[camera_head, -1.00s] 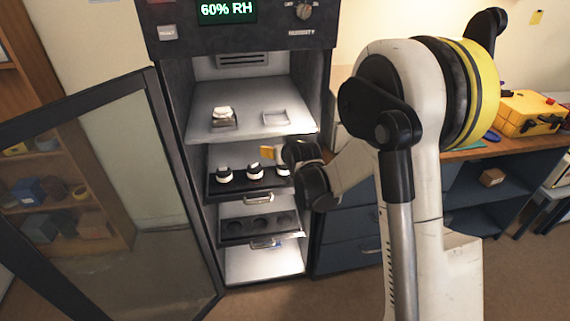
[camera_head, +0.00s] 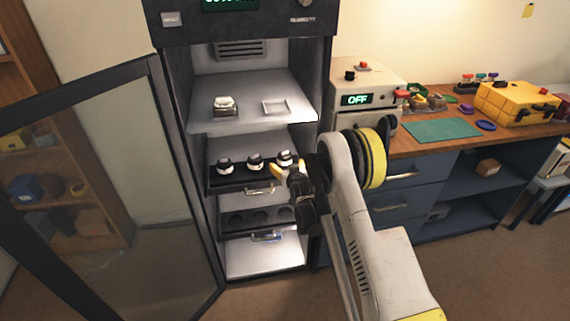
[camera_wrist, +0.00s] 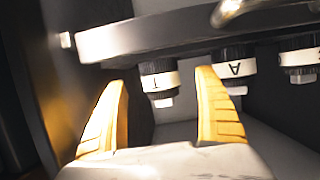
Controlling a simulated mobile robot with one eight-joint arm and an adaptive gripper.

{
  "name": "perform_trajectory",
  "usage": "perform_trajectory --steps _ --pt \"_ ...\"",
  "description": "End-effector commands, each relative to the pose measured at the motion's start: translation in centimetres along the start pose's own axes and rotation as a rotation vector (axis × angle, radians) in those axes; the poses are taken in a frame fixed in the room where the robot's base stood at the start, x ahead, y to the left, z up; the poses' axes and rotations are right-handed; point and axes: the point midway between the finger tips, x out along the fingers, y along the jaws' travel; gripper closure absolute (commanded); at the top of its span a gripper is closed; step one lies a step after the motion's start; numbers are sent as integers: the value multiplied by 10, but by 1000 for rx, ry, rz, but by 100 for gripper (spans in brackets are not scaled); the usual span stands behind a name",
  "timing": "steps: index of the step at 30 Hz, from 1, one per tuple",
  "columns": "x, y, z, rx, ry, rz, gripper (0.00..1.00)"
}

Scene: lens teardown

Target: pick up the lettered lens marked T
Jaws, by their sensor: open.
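The lens marked T (camera_wrist: 160,80) is a dark ringed cylinder with a white lettered band, on a dark tray (camera_wrist: 140,38). The wrist view appears upside down, with the tray above the lenses. In the head view, it appears to be the rightmost lens (camera_head: 285,158) of the row; its letter cannot be read there. My gripper (camera_wrist: 160,78) is open, with yellow fingertips either side of the T lens in the picture. Whether the lens is between them in depth is unclear. In the head view, my gripper (camera_head: 281,171) is at the tray's right front.
The lens marked A (camera_wrist: 235,68) stands beside T, with another lens (camera_wrist: 299,58) beyond it. The cabinet shelf (camera_head: 250,120) is above the tray, and an empty-looking lower tray (camera_head: 240,225) is below. The open glass door (camera_head: 150,180) stands left.

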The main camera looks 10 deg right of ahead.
Motion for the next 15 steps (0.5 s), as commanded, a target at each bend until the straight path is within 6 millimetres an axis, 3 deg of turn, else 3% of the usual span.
perform_trajectory --steps 9,15 --pt "46 1 2 0 0 0 18" --pt "50 1 -1 0 0 0 18"
